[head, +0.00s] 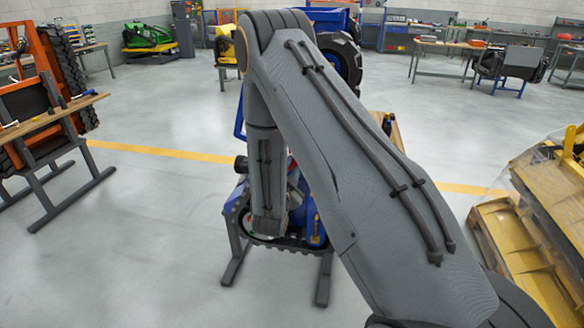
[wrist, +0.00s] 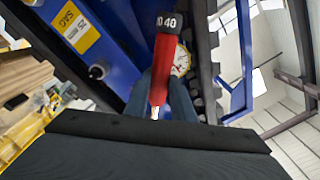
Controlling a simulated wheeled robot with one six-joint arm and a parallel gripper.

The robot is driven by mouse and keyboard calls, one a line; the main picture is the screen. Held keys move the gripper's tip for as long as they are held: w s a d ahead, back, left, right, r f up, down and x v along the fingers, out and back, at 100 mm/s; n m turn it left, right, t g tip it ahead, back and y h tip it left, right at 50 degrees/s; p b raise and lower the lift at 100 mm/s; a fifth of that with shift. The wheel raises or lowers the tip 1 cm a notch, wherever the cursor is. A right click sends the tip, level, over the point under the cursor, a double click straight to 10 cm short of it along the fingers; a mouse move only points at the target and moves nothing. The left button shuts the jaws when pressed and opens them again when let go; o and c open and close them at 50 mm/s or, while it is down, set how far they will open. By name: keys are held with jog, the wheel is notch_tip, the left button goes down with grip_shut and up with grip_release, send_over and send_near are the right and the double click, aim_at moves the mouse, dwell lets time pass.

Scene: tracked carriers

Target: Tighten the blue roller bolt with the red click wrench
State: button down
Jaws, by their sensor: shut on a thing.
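The red click wrench (wrist: 164,66) is in the wrist view, its red handle running away from my gripper to a dark end marked with numbers. My gripper (wrist: 163,92) is shut on the wrench between its two dark blue-grey fingers. A blue carrier frame (wrist: 120,35) fills the space behind the wrench, with a dark toothed track (wrist: 205,62) to the right. In the head view, the blue carrier (head: 238,200) rests on a dark stand beyond my arm, which hides my gripper and the wrench. I cannot make out the blue roller bolt in either view.
A white-faced dial (wrist: 181,61) shows behind the wrench, and a grey bolt head (wrist: 97,71) sits on the blue frame. In the head view, a workbench (head: 50,120) stands left and a yellow machine (head: 545,215) right. Open floor (head: 140,235) lies left of the stand.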

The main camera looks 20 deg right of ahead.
jog(key=shift+w+d, duration=0.25)
jog(key=shift+w, duration=0.15)
dwell(0.3)
dwell(0.4)
jog(key=c, duration=2)
grip_release()
jog(key=shift+r, duration=0.1)
grip_shut()
